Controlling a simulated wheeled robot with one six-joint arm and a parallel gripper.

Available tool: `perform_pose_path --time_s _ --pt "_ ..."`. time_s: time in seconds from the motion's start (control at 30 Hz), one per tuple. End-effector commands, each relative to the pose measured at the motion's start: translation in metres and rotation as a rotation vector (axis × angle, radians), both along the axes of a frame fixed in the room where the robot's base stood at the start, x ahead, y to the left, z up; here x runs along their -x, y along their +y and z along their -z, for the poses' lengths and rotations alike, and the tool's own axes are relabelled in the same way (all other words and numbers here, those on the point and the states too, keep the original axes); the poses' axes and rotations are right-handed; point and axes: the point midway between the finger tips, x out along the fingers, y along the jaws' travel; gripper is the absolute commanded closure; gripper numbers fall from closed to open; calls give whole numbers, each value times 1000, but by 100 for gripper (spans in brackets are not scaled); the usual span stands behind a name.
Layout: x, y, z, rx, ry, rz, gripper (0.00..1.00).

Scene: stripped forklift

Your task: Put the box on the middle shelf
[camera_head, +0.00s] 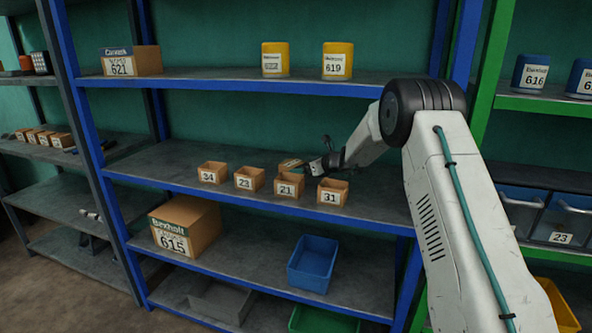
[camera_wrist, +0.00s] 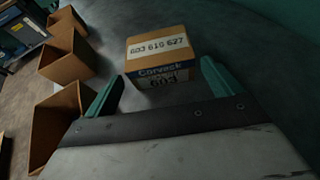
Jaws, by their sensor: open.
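A small cardboard box (camera_wrist: 160,48) with a white label reading 603 619 627 and blue lettering stands on the grey middle shelf (camera_head: 150,166). In the head view the box (camera_head: 290,163) shows small, behind the open bin marked 21, partly hidden by it. My gripper (camera_wrist: 163,72) is open, its two teal fingers pointing at the box. The box's near end lies at or just between the fingertips, with a gap visible on each side. In the head view my gripper (camera_head: 318,167) reaches over the middle shelf from the right.
Open cardboard bins 34 (camera_head: 211,174), 23 (camera_head: 249,180), 21 (camera_head: 288,187) and 31 (camera_head: 332,192) line the shelf's front, close to my gripper. Below are a box marked 615 (camera_head: 184,226) and a blue bin (camera_head: 313,264). The shelf's left part is bare.

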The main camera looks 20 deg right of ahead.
Motion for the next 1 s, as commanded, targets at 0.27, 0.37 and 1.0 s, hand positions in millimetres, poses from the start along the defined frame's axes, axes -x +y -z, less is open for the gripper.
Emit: perform_pose_path --time_s 0.27,0.37,1.0 --pt "37 -24 -19 -1 -1 1 9" --pt "43 -27 -21 0 0 1 9" --pt "199 84 -142 510 -201 -591 9"
